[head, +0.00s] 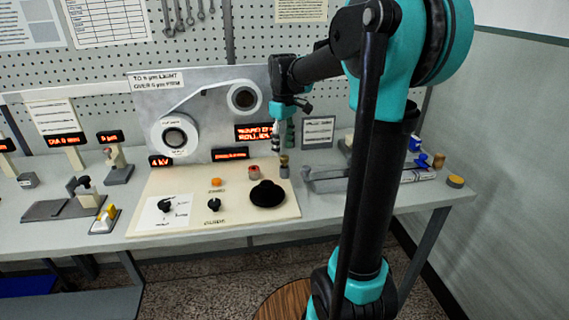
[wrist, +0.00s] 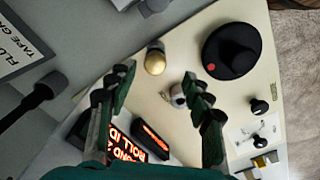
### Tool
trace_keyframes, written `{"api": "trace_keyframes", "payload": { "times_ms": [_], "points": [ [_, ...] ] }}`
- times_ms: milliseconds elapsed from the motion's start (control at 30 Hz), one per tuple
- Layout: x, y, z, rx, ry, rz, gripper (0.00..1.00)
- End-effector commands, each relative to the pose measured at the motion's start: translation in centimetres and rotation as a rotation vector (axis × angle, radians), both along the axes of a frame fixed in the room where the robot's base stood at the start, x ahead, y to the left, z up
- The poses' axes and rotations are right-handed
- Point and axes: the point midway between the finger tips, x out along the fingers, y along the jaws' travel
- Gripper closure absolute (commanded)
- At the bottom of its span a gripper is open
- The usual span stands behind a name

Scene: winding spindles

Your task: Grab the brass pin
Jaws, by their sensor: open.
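A short brass pin (head: 284,161) with a rounded top stands upright by the back right corner of the cream control panel. In the wrist view the brass pin (wrist: 155,57) shows just beyond my fingertips, in line with the gap between them. My gripper (head: 283,147) points down above the pin in the head view. In the wrist view my gripper (wrist: 158,76) has its two green fingers apart with nothing held between them. Whether the fingertips reach down to the pin's height is hard to tell.
The cream panel (head: 145,228) carries a black knob (head: 267,193) and a red-topped button (head: 254,172) close to the pin. A grey metal fixture (head: 330,180) lies right of it. An upright spool board (head: 215,130) stands behind. The bench's front right is mostly clear.

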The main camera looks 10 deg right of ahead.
Motion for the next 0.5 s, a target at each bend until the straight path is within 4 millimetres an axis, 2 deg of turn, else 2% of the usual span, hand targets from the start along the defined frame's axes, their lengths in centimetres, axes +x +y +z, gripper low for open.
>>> {"api": "trace_keyframes", "payload": {
  "times_ms": [167, 400, 500],
  "points": [
    [0.2, -0.2, -1.2, 0.0, 0.0, -0.001, 0.49],
    [0.6, -0.5, -4.5, 0.0, 0.0, 0.0, 0.49],
    [0.6, -0.5, -5.3, 0.0, 0.0, 0.0, 0.49]
  ]
}}
